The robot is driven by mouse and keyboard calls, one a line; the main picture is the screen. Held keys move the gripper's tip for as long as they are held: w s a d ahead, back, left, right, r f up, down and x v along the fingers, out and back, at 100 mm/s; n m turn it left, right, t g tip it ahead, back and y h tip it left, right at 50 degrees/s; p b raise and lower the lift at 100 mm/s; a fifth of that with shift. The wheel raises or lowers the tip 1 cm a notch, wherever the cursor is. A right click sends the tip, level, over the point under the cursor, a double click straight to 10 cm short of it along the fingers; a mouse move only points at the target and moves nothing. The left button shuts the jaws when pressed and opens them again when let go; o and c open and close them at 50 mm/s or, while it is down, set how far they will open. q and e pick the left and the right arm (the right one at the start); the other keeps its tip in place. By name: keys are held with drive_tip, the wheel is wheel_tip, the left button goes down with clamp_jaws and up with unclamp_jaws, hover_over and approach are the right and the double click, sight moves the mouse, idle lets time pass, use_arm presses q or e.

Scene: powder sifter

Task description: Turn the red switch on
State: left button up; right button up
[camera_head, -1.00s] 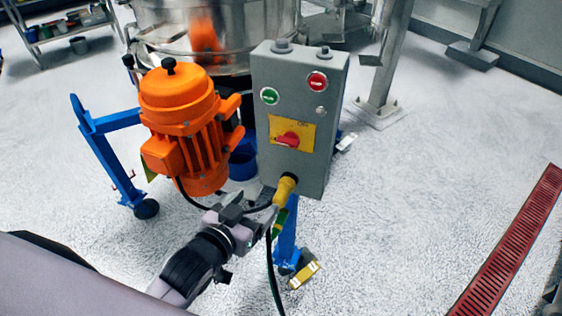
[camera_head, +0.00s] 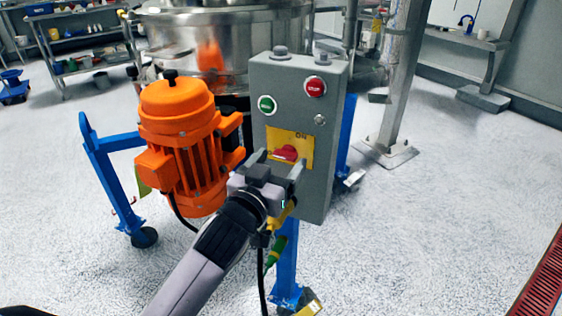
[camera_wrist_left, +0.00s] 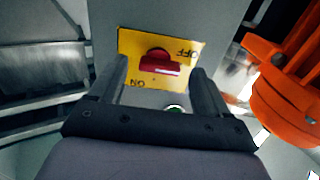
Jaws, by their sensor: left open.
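The red switch (camera_head: 286,153) is a rotary knob on a yellow plate (camera_head: 304,153) on the front of a grey control box (camera_head: 327,165). An ON mark shows at the plate's upper right in the head view. My left gripper (camera_head: 278,167) is open in front of the plate, its fingers around the knob's lower side. In the left wrist view, the red switch (camera_wrist_left: 160,64) shows between and beyond the two open fingertips of my left gripper (camera_wrist_left: 160,78), with no clear contact. Its bar lies roughly crosswise there, and the plate's lettering is upside down. My right gripper is out of view.
A green button (camera_head: 266,104) and a red stop button (camera_head: 315,87) sit above the switch. An orange motor (camera_head: 180,140) stands close left of the box. A yellow-green cable connector (camera_head: 277,248) hangs below. The floor at right is open.

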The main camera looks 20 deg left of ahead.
use_arm(q)
drive_tip(key=shift+w, duration=0.75)
drive_tip(key=shift+d, duration=0.1)
drive_tip(key=shift+c, duration=0.2)
drive_tip(key=c, duration=1)
